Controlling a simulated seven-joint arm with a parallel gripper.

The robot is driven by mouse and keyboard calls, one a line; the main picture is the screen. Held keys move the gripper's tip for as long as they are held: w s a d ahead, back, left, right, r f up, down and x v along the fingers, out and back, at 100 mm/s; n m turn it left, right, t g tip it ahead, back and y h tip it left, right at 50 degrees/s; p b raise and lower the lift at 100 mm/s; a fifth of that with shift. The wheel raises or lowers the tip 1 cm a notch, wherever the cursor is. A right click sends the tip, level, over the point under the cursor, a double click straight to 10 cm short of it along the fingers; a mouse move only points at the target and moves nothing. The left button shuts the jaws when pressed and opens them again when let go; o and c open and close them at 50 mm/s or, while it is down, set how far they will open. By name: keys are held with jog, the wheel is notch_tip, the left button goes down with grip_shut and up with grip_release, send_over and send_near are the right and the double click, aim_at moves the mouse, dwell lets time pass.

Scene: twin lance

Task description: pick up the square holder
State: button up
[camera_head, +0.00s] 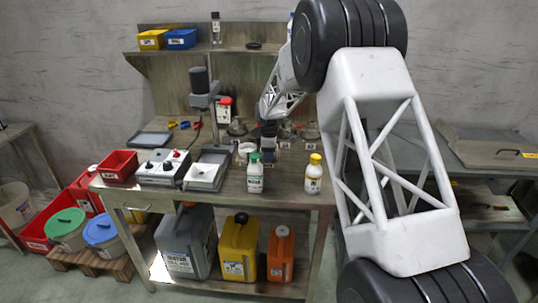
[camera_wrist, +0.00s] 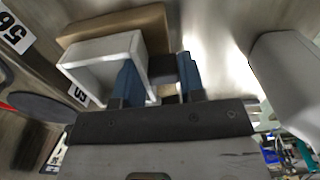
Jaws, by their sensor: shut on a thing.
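The square holder (camera_wrist: 84,50) is a pale grey, open-ended square box, tilted at the left of my fingers in the wrist view. My gripper (camera_wrist: 160,82) has blue fingers and is shut on the holder at its right side. The left finger overlaps the holder's opening and the right finger is outside it. The exact contact is hidden. In the head view my gripper (camera_head: 268,142) is low over the workbench, behind the white bottles; I cannot make out the holder clearly there.
A green-capped bottle (camera_head: 255,178) and a yellow-capped bottle (camera_head: 313,178) stand at the bench's front edge, close to my gripper. A white roll (camera_head: 246,149) is just left of it. A grey stand (camera_head: 206,98) rises further left. A brown block (camera_wrist: 120,24) is behind the holder.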

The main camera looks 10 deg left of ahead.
notch_tip(320, 180, up, 10)
dwell(0.6)
jog(key=shift+d, duration=0.1)
dwell(0.5)
